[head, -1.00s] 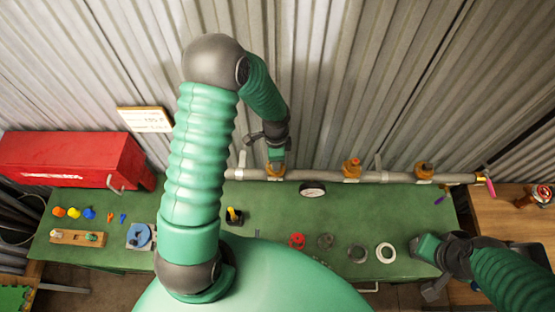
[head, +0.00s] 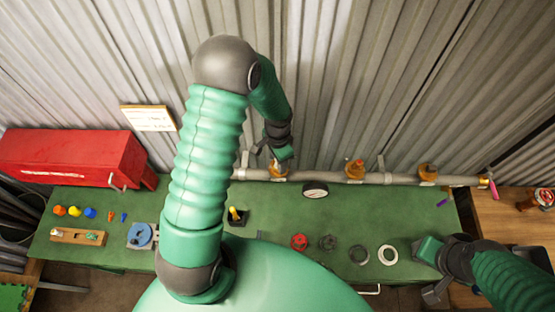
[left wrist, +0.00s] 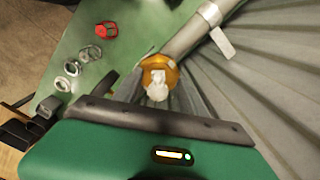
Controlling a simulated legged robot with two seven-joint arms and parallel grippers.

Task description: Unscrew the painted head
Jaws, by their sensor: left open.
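A grey pipe (head: 320,176) runs along the back of the green bench and carries three brass fittings. A white, paint-covered head (left wrist: 157,88) sits in a brass fitting (left wrist: 160,70) in the left wrist view. In the head view that left fitting (head: 279,172) is partly hidden by my left gripper (head: 281,155). The left gripper is open, close to the fitting; its jaw edge (left wrist: 150,118) is just in front of the head in the wrist view. I cannot tell whether they touch. My right gripper (head: 426,271) is open and empty over the bench's right end.
The middle fitting (head: 355,168) and right fitting (head: 428,173) stand along the pipe. A gauge (head: 315,190) is below it. A red valve wheel (head: 299,242) and rings (head: 387,255) lie on the bench. A red toolbox (head: 70,158) is at left; corrugated wall stands behind.

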